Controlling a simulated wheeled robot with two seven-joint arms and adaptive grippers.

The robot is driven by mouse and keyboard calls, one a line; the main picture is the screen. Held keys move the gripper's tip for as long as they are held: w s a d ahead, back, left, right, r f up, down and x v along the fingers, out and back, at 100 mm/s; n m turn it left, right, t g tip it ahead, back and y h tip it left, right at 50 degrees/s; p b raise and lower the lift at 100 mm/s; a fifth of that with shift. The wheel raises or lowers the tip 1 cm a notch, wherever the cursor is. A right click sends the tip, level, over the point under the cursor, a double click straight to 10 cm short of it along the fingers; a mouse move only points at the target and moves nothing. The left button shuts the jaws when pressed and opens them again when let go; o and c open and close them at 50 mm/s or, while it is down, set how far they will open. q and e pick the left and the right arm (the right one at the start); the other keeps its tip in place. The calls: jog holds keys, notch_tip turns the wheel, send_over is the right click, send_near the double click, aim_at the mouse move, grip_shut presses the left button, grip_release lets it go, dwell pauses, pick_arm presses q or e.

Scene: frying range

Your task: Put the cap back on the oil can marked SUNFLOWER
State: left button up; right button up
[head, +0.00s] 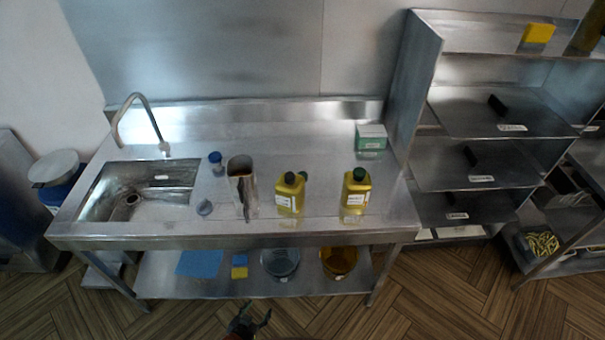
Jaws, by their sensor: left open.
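Two yellow oil cans stand upright on the steel counter, a left one (289,198) and a right one (355,196). Each has a white label, too small to read, so I cannot tell which is marked SUNFLOWER. The right can has a dark green top. The left can shows a dark top, and a dark green piece (302,175) shows just behind it; I cannot tell whether that is a loose cap. My left gripper (250,321) is open and empty at the bottom edge, low in front of the counter, apart from both cans. My right gripper is out of view.
A metal container (240,185), a small blue-topped item (215,158) and a grey-blue item (205,208) stand between the cans and the sink (107,205). A green-white box (370,137) is at the back right. Shelves (480,155) stand right. The counter's front right is clear.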

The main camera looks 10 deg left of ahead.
pick_arm(q)
jog(key=s+a+f+g+p, duration=0.3)
jog(key=s+a+f, duration=0.1)
jog(key=s+f, duration=0.7)
jog(key=s+a+f+g+p, duration=0.1)
jog(key=s+f+g, duration=0.1)
jog(key=s, duration=0.7)
jog(key=s+a+f+g+p, duration=0.1)
jog(key=s+f+g+p, duration=0.1)
jog(key=s, duration=0.6)
jog(key=s+a+f+n+g+y+p, duration=0.1)
jog(key=s+a+f, duration=0.1)
jog(key=s, duration=0.7)
jog(key=shift+s+f+g+p, duration=0.3)
jog(key=shift+f+g+p, duration=0.1)
jog(key=shift+f, duration=0.5)
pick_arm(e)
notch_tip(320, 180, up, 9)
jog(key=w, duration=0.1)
pick_arm(q)
jog(key=shift+a, duration=0.1)
jog(key=shift+c, duration=0.6)
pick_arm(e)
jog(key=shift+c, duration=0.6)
